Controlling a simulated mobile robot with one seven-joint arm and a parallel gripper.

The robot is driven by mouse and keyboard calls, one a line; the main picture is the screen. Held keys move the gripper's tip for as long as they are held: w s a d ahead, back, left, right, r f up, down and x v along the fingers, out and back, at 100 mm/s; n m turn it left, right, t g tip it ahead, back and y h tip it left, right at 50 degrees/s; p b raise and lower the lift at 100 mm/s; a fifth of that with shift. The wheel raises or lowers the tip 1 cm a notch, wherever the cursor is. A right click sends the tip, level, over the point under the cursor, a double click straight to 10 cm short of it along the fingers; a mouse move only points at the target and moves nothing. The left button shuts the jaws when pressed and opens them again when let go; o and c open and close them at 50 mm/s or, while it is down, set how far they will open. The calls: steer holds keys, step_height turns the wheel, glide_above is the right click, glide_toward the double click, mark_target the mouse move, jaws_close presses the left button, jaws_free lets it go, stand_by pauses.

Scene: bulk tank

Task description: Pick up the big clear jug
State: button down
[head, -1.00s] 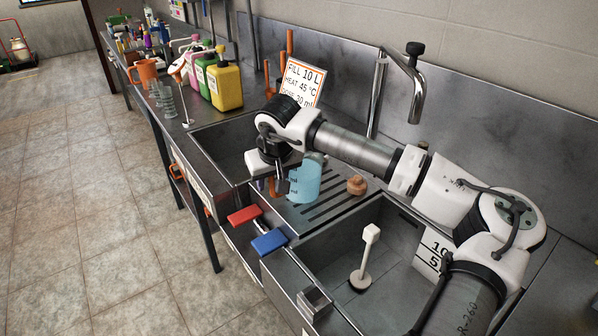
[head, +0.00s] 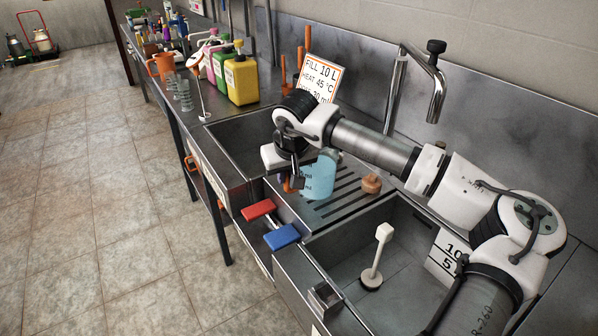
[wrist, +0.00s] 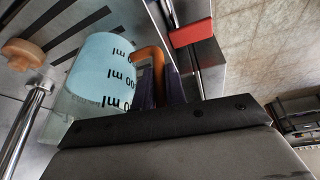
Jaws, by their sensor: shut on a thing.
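A light-blue, see-through measuring jug (head: 318,178) with dark ml marks is at the left end of the grooved drainboard. In the wrist view the jug (wrist: 98,70) shows its marks, a clear part nearer the camera, and an orange handle (wrist: 152,58). My gripper (head: 295,183) is at the jug's left side in the head view. In the wrist view my gripper (wrist: 167,85) has its dark fingers closed at the handle. I cannot tell whether the jug's base touches the drainboard.
A brown knob-like stopper (head: 371,184) sits on the drainboard. A red lever (head: 258,209) and a blue lever (head: 281,237) stick out at the front edge. A white-handled tool (head: 378,257) stands in the near sink. Yellow, green and pink containers (head: 241,80) and an orange jug (head: 161,66) stand farther along.

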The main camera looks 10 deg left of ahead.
steer(key=shift+r, duration=0.2)
step_height(320, 180, up, 20)
steer(key=b, duration=0.1)
steer(key=shift+f+b, duration=0.25)
steer(key=shift+b, duration=0.15)
stand_by(0.6)
steer(key=shift+r, duration=0.1)
steer(key=shift+w+d, duration=0.1)
steer(key=shift+w, duration=0.05)
stand_by(0.9)
